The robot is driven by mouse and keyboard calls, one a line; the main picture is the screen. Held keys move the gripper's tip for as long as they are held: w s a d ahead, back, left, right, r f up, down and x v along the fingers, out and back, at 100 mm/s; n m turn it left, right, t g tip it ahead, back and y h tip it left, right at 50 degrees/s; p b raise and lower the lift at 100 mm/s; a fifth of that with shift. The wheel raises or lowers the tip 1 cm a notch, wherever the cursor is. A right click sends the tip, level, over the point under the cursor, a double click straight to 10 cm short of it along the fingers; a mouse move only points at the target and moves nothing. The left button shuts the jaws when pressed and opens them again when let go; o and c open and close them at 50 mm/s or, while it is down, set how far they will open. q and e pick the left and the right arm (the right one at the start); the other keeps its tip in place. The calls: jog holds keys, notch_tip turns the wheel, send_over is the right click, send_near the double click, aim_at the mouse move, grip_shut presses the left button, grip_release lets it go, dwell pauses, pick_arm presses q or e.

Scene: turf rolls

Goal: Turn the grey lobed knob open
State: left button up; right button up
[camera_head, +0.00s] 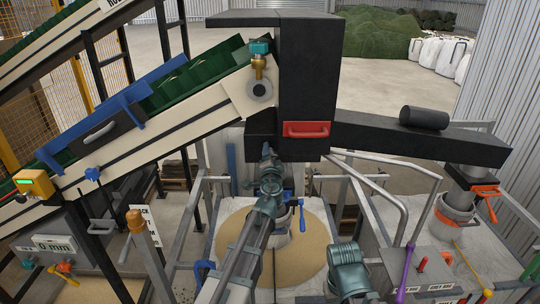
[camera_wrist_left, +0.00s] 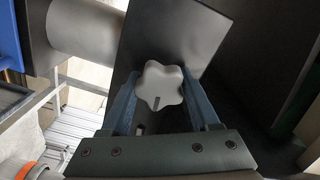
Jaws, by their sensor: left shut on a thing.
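The grey lobed knob (camera_wrist_left: 160,85) shows in the left wrist view, in front of a dark plate, with a dark mark on its lower part. The blue-grey fingers of my left gripper (camera_wrist_left: 163,100) stand on either side of it, and the gripper is shut on the knob. In the head view my left gripper (camera_head: 267,152) reaches up to the lower left of the black housing (camera_head: 308,80). The knob is hidden there. My right gripper is out of view; only part of my right arm shows at the bottom.
A red handle (camera_head: 306,129) sits on the housing just right of my left gripper. The sloped conveyor (camera_head: 190,113) rises on the left. Metal railings (camera_head: 385,205) stand to the right, and a black arm with a dark roll (camera_head: 424,118) extends there.

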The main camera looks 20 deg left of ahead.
pick_arm(q)
jog(key=shift+m, duration=1)
jog(key=o, duration=1.4)
jog(key=v, duration=1.4)
jog(key=shift+w, duration=0.1)
